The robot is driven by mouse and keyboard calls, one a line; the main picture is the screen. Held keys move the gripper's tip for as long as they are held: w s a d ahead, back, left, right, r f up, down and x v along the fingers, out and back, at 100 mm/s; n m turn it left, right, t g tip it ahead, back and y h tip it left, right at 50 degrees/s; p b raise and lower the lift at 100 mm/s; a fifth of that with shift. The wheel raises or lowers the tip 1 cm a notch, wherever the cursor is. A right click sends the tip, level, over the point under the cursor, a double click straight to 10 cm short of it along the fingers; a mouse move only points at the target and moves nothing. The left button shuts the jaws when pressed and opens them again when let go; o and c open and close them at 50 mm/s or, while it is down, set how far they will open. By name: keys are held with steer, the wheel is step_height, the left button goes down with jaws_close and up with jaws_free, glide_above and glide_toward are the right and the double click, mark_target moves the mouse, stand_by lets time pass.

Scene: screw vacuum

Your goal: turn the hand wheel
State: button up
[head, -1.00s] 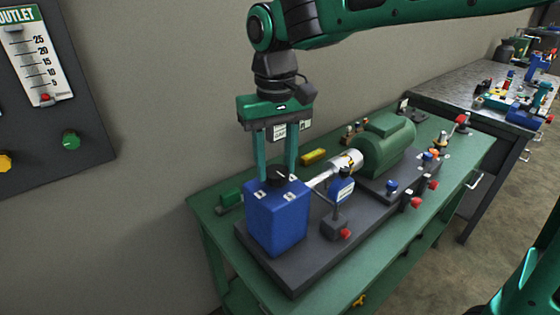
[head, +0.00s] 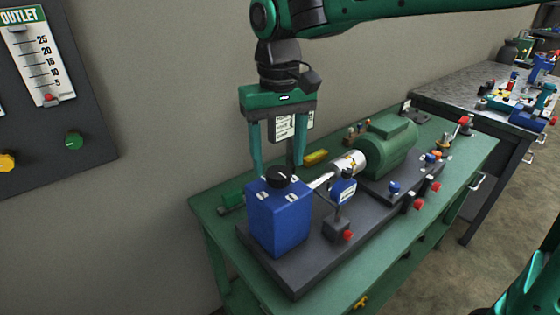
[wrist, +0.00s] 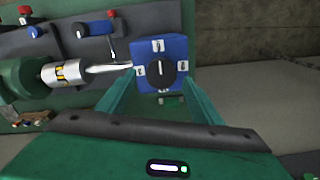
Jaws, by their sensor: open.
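The hand wheel (head: 280,177) is a small round black knob with a pale mark, on top of a blue box (head: 277,220) in the head view. In the wrist view the knob (wrist: 161,73) faces me, near the middle of the blue box face, with several small pale plates around it. My gripper (head: 278,170) points down over the box, with its green fingers spread wide. The knob appears between the two fingertips in both views, with room on either side. I see no finger touching it. The exact height of the tips relative to the knob is unclear.
A silver shaft (head: 350,164) links the box toward a green motor (head: 388,150) on a dark base plate (head: 300,274). A blue gauge (head: 342,189) stands close beside the box. Several red knobs line the base's front. A wall panel (head: 75,110) is at left.

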mark_target(279, 170)
step_height(279, 170, up, 9)
stand_by(0.3)
steer(key=shift+w, duration=0.1)
steer(key=s+d+f+m, duration=0.2)
steer(key=d+f, duration=0.1)
steer(key=d, duration=0.5)
steer(key=s+d+f+m, duration=0.1)
steer(key=d+f+m, duration=0.15)
steer(key=d, duration=0.65)
steer(key=s+d+f+m, duration=0.15)
steer(key=d+f, duration=0.25)
steer(key=d, duration=0.4)
steer(key=s+d+f+m, duration=0.2)
steer(key=s+d+f, duration=0.3)
steer(key=s, duration=0.3)
steer(key=s+d+f+m, duration=0.2)
steer(key=s+d+f, duration=0.3)
steer(key=s, duration=0.3)
steer(key=shift+d+f, duration=0.25)
steer(key=shift+d, duration=0.65)
